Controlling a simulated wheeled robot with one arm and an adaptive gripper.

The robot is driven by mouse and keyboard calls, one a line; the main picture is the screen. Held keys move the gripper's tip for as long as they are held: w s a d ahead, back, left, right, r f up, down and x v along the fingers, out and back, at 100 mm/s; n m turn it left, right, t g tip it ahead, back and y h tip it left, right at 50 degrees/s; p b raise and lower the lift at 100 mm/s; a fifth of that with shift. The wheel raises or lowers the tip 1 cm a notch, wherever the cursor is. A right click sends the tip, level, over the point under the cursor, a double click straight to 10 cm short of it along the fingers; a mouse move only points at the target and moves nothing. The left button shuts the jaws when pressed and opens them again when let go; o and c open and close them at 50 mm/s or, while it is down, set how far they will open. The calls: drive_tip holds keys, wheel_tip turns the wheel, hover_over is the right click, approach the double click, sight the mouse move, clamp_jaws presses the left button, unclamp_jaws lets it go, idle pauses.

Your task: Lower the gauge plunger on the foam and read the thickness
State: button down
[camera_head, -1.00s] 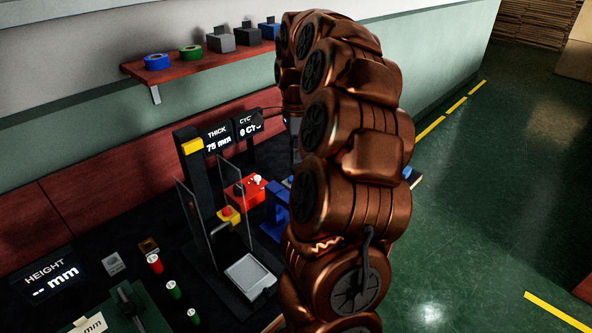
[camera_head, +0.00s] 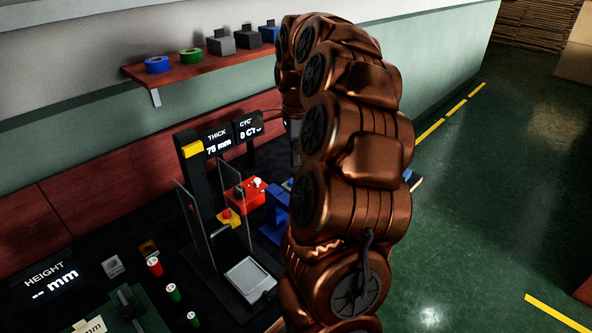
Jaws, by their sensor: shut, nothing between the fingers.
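The test stand is a black column with a yellow block (camera_head: 192,149) near its top. Its THICK display (camera_head: 217,138) reads 75 mm. A grey lever (camera_head: 220,230) sticks out between the clear panels. A pale square plate (camera_head: 248,275) lies at the stand's foot, with no foam I can make out on it. At the lower left, a HEIGHT display (camera_head: 50,280) shows dashes and mm, beside a dark green fixture (camera_head: 128,306). I cannot tell which part is the plunger. My copper-coloured arm curves over on the right and hides its own end, so my gripper's fingers do not show.
A second display (camera_head: 248,127) stands beside the first. A red box (camera_head: 245,194) and a blue fixture (camera_head: 276,212) sit close behind the stand. A shelf (camera_head: 200,70) holds tape rolls and blocks. Open floor lies at right.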

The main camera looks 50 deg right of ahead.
sight(296, 170)
drive_tip(key=shift+f+b, duration=2.5)
drive_tip(key=shift+f, duration=0.65)
drive_tip(key=shift+r, duration=0.1)
idle(0.5)
drive_tip(key=shift+r+p, duration=0.55)
drive_tip(key=shift+r, duration=3.45)
drive_tip(key=s+a+f+n, duration=0.1)
drive_tip(key=s+a+n, duration=0.2)
drive_tip(key=a+n, duration=0.55)
drive_tip(key=s+a+f+n, duration=0.1)
drive_tip(key=s+a+n, duration=0.25)
drive_tip(key=a, duration=0.95)
drive_tip(key=s+a+f+n+g, duration=0.1)
drive_tip(key=s+a+f+n, duration=0.3)
drive_tip(key=s, duration=0.4)
drive_tip(key=s+a+f+n, duration=0.4)
drive_tip(key=s+a+n, duration=0.3)
drive_tip(key=s+n, duration=0.1)
drive_tip(key=shift+s+f+g, duration=0.25)
drive_tip(key=shift+s+g, duration=0.15)
drive_tip(key=shift+s, duration=0.25)
